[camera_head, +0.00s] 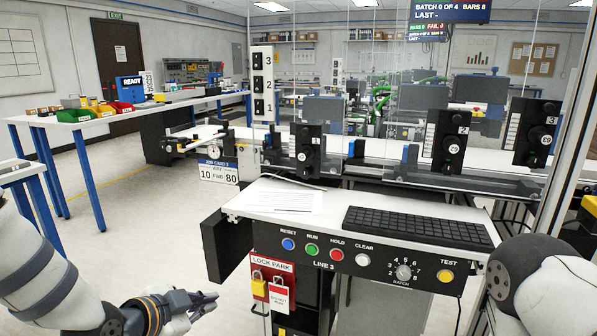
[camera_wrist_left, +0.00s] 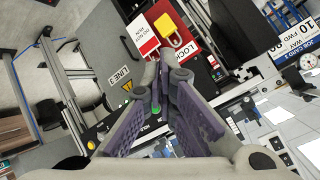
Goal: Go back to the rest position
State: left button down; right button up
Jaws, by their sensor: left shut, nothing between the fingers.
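My left gripper (camera_head: 200,302) is at the lower left of the head view, in front of and left of the console, low above the floor. Its fingers are closed together and hold nothing. In the left wrist view the fingers (camera_wrist_left: 164,72) meet at their tips, with the red lock park board behind them. The gripper looks apart from the console. My right arm shows only as a rounded link at the lower right of the head view; its gripper is out of view.
The console (camera_head: 340,228) stands ahead with coloured buttons, a keyboard (camera_head: 418,227) and a paper. The lock park board (camera_head: 272,280) hangs on its front with a yellow padlock (camera_head: 258,284). A table with bins (camera_head: 75,114) stands back left. Floor at left is clear.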

pick_arm(q)
jog(key=s+f+n+g+y, duration=0.1)
jog(key=s+f+n+g, duration=0.35)
jog(key=s+f, duration=0.8)
jog(key=s+a+f+n+g+y, duration=0.1)
jog(key=s+f+n+g, duration=0.1)
jog(key=s, duration=0.7)
jog(key=s+a+f+n+g+y, duration=0.1)
jog(key=s+a+f+n+g, duration=0.1)
jog(key=s, duration=0.7)
jog(key=s+a+f+n+g+y, duration=0.1)
jog(key=s+f+n+g, duration=0.1)
jog(key=s, duration=0.7)
jog(key=shift+s+a+f+n+g, duration=0.35)
jog(key=shift+n+g, duration=0.2)
jog(key=shift+n, duration=0.4)
